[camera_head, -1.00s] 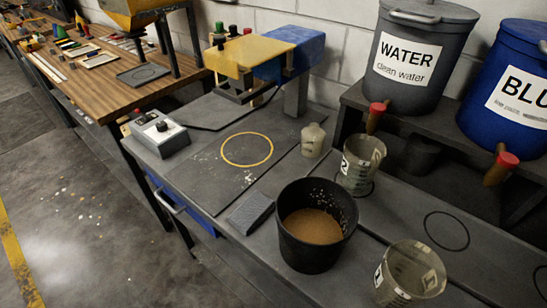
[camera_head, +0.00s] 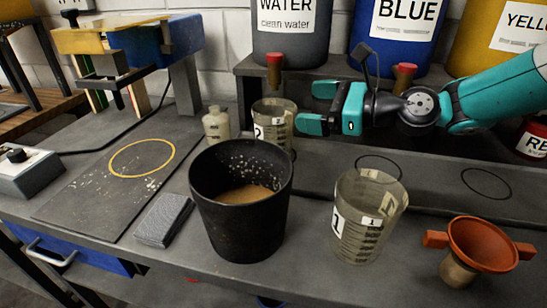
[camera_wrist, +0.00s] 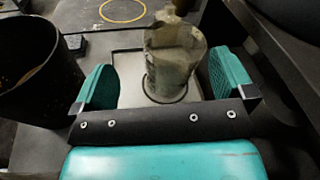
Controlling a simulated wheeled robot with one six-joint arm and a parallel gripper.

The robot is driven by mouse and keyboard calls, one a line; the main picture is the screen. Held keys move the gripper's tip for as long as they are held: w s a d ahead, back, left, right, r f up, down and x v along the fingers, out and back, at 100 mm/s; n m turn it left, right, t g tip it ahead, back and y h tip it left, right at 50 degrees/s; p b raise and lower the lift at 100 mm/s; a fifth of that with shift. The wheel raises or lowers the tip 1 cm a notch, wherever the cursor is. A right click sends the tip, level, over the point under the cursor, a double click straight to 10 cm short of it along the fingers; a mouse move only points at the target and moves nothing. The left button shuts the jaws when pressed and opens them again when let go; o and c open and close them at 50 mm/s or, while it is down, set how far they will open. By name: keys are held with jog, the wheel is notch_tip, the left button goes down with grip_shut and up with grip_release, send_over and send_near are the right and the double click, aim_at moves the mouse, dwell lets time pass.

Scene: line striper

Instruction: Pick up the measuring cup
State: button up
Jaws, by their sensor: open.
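A clear measuring cup marked 2 (camera_head: 273,121) stands upright below the water tap, partly hidden by the black bucket. A second clear measuring cup marked 1 (camera_head: 366,222) stands nearer the bench's front edge. My gripper (camera_head: 316,107) is open and comes in from the right, with its fingertips just right of cup 2. In the wrist view, cup 2 (camera_wrist: 172,62) lies ahead in the gap between the two teal fingers, with space on both sides. Nothing is held.
A black bucket (camera_head: 239,205) with brown material stands close in front of cup 2, and a small pale bottle (camera_head: 217,125) is to its left. The water container (camera_head: 289,38) and its red-topped tap (camera_head: 274,72) are above. An orange funnel (camera_head: 482,243) sits at right.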

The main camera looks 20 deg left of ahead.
aim_at(278, 137)
jog(key=f+m, duration=0.1)
jog(key=f, duration=0.2)
jog(key=w+f+m+y+b, duration=0.1)
jog(key=f, duration=0.3)
jog(key=w+a+f+m, duration=0.1)
jog(key=f+m, duration=0.1)
jog(key=f, duration=0.2)
jog(key=shift+w+f+t+y, duration=0.2)
jog(key=shift+f+t+y, duration=0.05)
jog(key=shift+t+y, duration=0.05)
jog(key=shift+a+r, duration=0.2)
jog(key=shift+a, duration=0.25)
jog(key=a, duration=0.3)
jog(key=w+a, duration=0.1)
jog(key=a, duration=0.2)
jog(key=shift+w+a+p, duration=0.15)
jog(key=shift+a+p, duration=0.05)
jog(key=shift+p, duration=0.1)
jog(key=c, duration=0.6)
jog(key=shift+c, duration=0.3)
jog(key=shift+r, duration=0.1)
